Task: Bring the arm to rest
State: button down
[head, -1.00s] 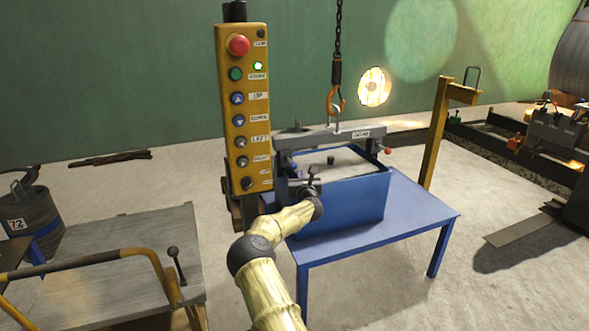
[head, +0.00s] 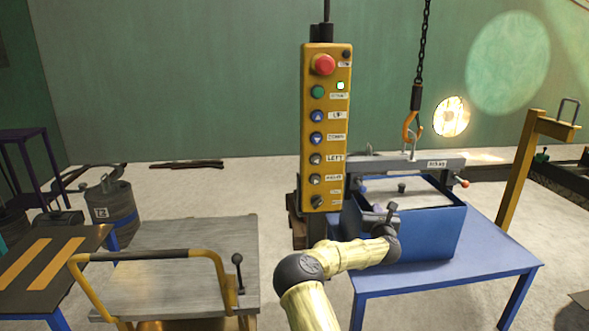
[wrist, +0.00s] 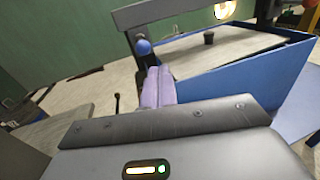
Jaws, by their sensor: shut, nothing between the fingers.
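My gripper (head: 376,216) is at the end of my pale yellow arm, in front of the left side of the blue box (head: 432,235) in the head view. In the wrist view its two lilac fingers (wrist: 158,84) lie together, shut with nothing between them. The blue box stands just beyond the fingers, to the right in the wrist view (wrist: 250,75). I cannot tell whether the fingers touch it.
A yellow push-button pendant (head: 326,130) hangs left of the box. A grey lifting beam (head: 390,167) crosses above the box, under a hook (head: 411,128) on a chain. A blue table (head: 490,260) carries the box. A grey-topped cart (head: 180,250) stands left, with open floor between.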

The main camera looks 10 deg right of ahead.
jog(key=s+d+f+m+g+h, duration=0.2)
jog(key=s+d+m+g+h, duration=0.25)
jog(key=s+m, duration=0.65)
jog(key=s+a+f+m+g+y, duration=0.2)
jog(key=s+a+f+m+g, duration=0.2)
jog(key=m, duration=0.5)
jog(key=s+a+m+g+y, duration=0.7)
jog(key=s+a+m, duration=0.5)
jog(key=s+a, duration=1.7)
notch_tip(320, 180, up, 34)
jog(key=w+t+y+p, duration=0.1)
jog(key=w+p, duration=0.1)
jog(key=p, duration=3.1)
jog(key=shift+a+p, duration=0.3)
jog(key=shift+a, duration=0.05)
